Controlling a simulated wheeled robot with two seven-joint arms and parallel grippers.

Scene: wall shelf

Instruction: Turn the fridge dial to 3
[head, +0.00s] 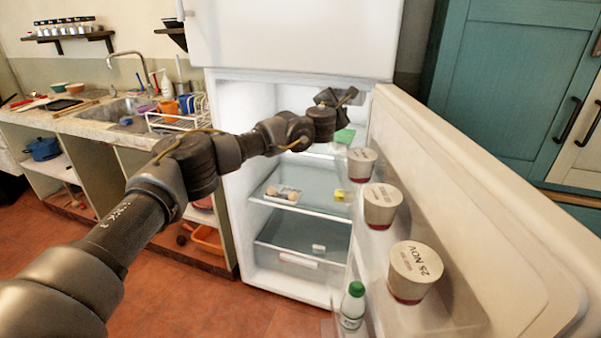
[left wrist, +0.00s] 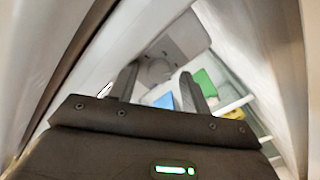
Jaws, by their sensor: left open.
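The fridge (head: 232,185) stands open, its door (head: 490,190) swung out to the right. My left gripper (head: 347,96) is inside the upper right of the compartment, near the side wall. In the left wrist view its two fingers (left wrist: 158,74) are apart with nothing between them. Beyond the fingertips is a grey panel with a round, grey, dial-like part (left wrist: 158,69), seen between the fingers. I cannot tell its setting or whether the fingers touch it. The dial is not clearly visible in the head view. My right gripper is not in view.
Several lidded cups (head: 415,268) and a green-capped bottle (head: 353,303) sit in the door. An egg tray (head: 282,194) and a yellow item (head: 341,195) lie on a glass shelf. A green item (head: 344,136) is just below my gripper. A counter (head: 85,118) stands left.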

